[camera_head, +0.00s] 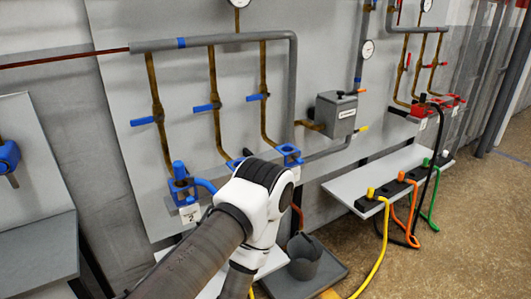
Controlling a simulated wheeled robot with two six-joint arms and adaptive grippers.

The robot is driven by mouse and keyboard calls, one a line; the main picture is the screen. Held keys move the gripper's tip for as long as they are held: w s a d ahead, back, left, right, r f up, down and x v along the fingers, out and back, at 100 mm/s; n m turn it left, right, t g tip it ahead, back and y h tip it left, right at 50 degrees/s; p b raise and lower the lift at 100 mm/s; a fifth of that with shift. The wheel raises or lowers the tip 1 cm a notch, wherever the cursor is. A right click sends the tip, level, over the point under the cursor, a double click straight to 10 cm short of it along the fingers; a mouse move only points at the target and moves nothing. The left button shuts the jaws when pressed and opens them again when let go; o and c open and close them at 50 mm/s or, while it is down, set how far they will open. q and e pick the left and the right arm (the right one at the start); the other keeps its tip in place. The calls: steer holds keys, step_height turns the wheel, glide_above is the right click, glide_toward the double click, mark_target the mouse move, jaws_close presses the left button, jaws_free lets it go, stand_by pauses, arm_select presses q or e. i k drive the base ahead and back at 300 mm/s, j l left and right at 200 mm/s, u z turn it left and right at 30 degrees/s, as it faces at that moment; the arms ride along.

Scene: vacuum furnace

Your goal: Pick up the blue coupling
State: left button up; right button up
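A blue coupling (179,170) stands upright at a blue bracket (181,189) on the lower left of the grey panel, above a tag marked 2. A short blue curved piece shows just right of it. Another blue bracket (289,154) sits farther right on the panel, and a third (235,163) is partly hidden by my arm. My other arm and gripper are not in view.
Yellow (370,193), orange (400,177) and green (425,162) connectors with hoses sit on a white shelf (345,188) at right. A grey bucket (304,260) stands in a tray. Pipes with blue-handled valves (207,107) stick out above the brackets. Floor at right is mostly clear.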

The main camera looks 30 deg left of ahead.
mark_target(178, 168)
steer(key=u, duration=1.65)
